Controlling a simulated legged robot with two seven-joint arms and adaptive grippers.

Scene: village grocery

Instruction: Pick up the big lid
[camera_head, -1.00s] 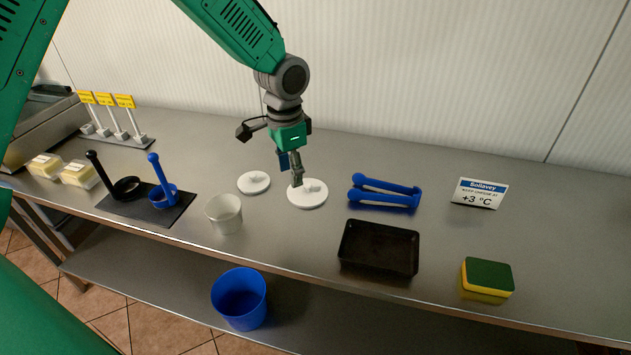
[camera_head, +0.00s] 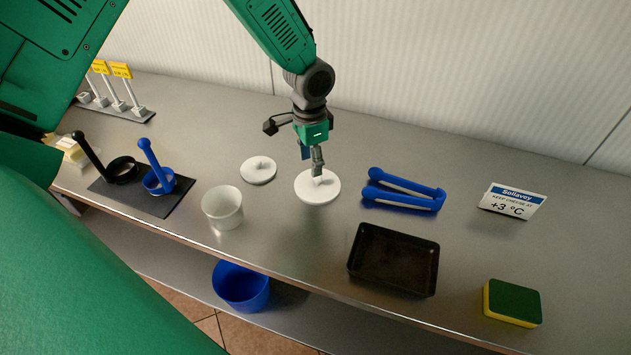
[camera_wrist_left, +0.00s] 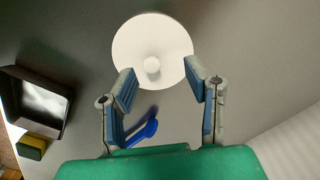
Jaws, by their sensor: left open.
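The big lid (camera_head: 312,193) is a white disc with a small knob. It lies flat on the steel counter, right of a smaller white lid (camera_head: 258,171). My left gripper (camera_head: 318,172) points down just over the big lid's knob in the head view. In the left wrist view the big lid (camera_wrist_left: 140,38) lies beyond the open fingertips (camera_wrist_left: 166,78), its round knob seen between them. The jaws are open and empty. I cannot tell the exact height of the fingertips over the knob. My right gripper is not seen.
A white tub (camera_head: 224,210) stands at the front left of the lids. Blue tongs (camera_head: 404,195) lie close to the right, with a black tray (camera_head: 378,280) in front. A sponge (camera_head: 512,304) and price sign (camera_head: 513,202) are further right. A blue bucket (camera_head: 240,290) is below.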

